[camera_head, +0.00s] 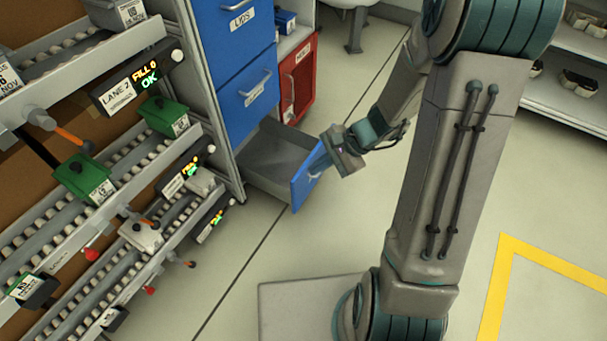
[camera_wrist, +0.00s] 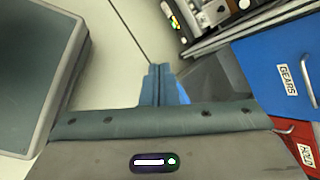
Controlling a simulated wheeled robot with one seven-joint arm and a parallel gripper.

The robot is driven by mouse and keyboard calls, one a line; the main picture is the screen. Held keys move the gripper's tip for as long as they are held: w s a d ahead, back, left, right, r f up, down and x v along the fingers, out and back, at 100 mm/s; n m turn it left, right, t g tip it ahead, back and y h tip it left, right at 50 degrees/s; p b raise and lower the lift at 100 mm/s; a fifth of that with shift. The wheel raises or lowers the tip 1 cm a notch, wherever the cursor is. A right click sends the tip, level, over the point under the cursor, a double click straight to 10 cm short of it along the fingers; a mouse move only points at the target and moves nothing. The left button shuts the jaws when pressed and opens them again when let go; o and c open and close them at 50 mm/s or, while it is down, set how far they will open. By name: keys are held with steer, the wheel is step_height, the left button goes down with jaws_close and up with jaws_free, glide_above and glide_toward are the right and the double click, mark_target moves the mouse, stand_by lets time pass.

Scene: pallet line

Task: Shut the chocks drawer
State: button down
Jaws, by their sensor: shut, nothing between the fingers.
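The bottom drawer of the cabinet stands pulled out in the head view, with a blue front (camera_head: 307,178) and a grey, empty-looking inside (camera_head: 278,154). Its label cannot be read from here. My gripper (camera_head: 333,153) is at the outer side of this front, close to its upper edge; I cannot tell whether it touches. In the wrist view the teal fingers (camera_wrist: 160,72) are shut together with nothing between them. A strip of the blue front (camera_wrist: 183,93) and the grey drawer inside (camera_wrist: 217,72) show just right of the fingers.
Above the open drawer are shut blue drawers, one marked LIDS (camera_head: 235,35) and one marked GEARS (camera_wrist: 278,72). A red HOLD door (camera_head: 298,82) is beside them. Roller lanes (camera_head: 150,165) with bins stand at the left. The floor (camera_head: 265,235) before the drawer is clear.

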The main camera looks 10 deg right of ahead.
steer(key=w+d+f+m+t, duration=0.3)
steer(key=w+f+m, duration=0.2)
steer(key=f+m, duration=0.3)
steer(key=m+t+b, duration=0.2)
steer(key=m+b, duration=0.2)
steer(key=m, duration=0.1)
glide_toward(296, 183)
step_height(296, 183, down, 4)
steer(key=w+a, duration=0.2)
steer(key=a, duration=0.1)
steer(key=shift+w+f+h+b, duration=0.1)
steer(key=shift+f+h+b, duration=0.05)
steer(key=shift+h+b, duration=0.2)
steer(key=shift+w+a, duration=0.25)
steer(key=shift+a, duration=0.1)
steer(key=shift+w, duration=0.1)
